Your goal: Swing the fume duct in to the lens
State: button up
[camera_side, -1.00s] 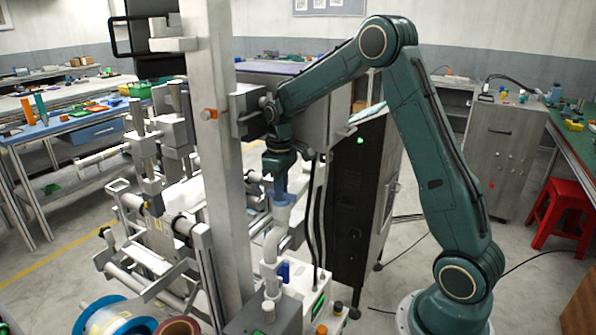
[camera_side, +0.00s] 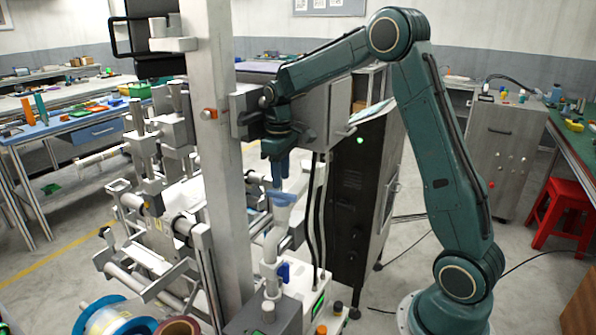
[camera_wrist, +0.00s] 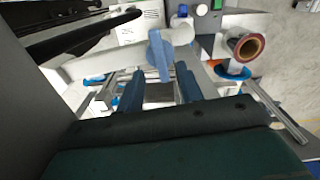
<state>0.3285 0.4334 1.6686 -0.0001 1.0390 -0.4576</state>
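The fume duct (camera_side: 272,245) is a white bent pipe with a flared, blue-topped mouth (camera_side: 283,199), standing to the right of the grey post in the side view. In the wrist view its blue part (camera_wrist: 158,56) shows beyond and between my fingers, with the white pipe (camera_wrist: 181,33) beside it. My gripper (camera_side: 280,180) points down just above the mouth, with a small gap between them in the side view. In the wrist view my gripper (camera_wrist: 160,78) has its two fingers apart with nothing held between them. I cannot tell where the lens is.
A tall grey post (camera_side: 225,170) stands close left of my gripper. A grey box (camera_side: 322,105) is behind it, and a dark cabinet (camera_side: 355,200) and black cables are to the right. Film reels (camera_side: 115,318) sit at the lower left, also seen in the wrist view (camera_wrist: 245,46).

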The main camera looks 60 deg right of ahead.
jog(key=shift+r, duration=1.6)
jog(key=o, duration=1.3)
jog(key=shift+a+f, duration=0.1)
jog(key=shift+a, duration=0.2)
jog(key=shift+o, duration=0.3)
jog(key=a+m, duration=0.2)
jog(key=a+f+m+h, duration=0.1)
jog(key=a+m, duration=0.1)
jog(key=m, duration=0.1)
jog(key=shift+a, duration=0.15)
jog(key=s+a+f+m+h, duration=0.1)
jog(key=s+a+m+h, duration=0.1)
jog(key=a+m, duration=0.8)
jog(key=m+h, duration=0.1)
jog(key=m, duration=0.2)
jog(key=shift+f+t+h, duration=0.3)
jog(key=shift+f, duration=0.05)
jog(key=shift+d, duration=0.2)
